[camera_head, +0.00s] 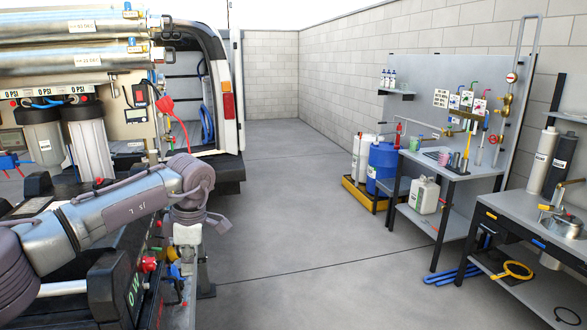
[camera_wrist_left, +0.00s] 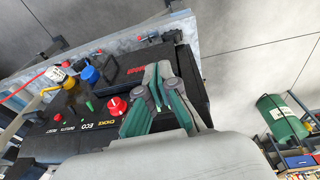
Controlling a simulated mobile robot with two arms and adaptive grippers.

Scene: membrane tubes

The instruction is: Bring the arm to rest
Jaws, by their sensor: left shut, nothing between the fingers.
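My left arm (camera_head: 110,212) comes in from the left in the head view, its grey and mauve links reaching over the dark equipment beside the van. Its wrist bends downward at the end, and my left gripper (camera_head: 187,245) hangs there, small and partly lost against the equipment. In the left wrist view, the left gripper (camera_wrist_left: 158,72) shows its teal and grey fingers brought together with nothing between them. Behind the fingers is a black control panel (camera_wrist_left: 75,125) with a red knob (camera_wrist_left: 117,107). My right gripper is in neither view.
Filter housings (camera_head: 90,140) and steel membrane tubes (camera_head: 75,56) stand at the left by the open van (camera_head: 228,130). Blue drum (camera_head: 381,168) and workbench (camera_head: 455,165) are at the right. The concrete floor (camera_head: 290,220) between is clear.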

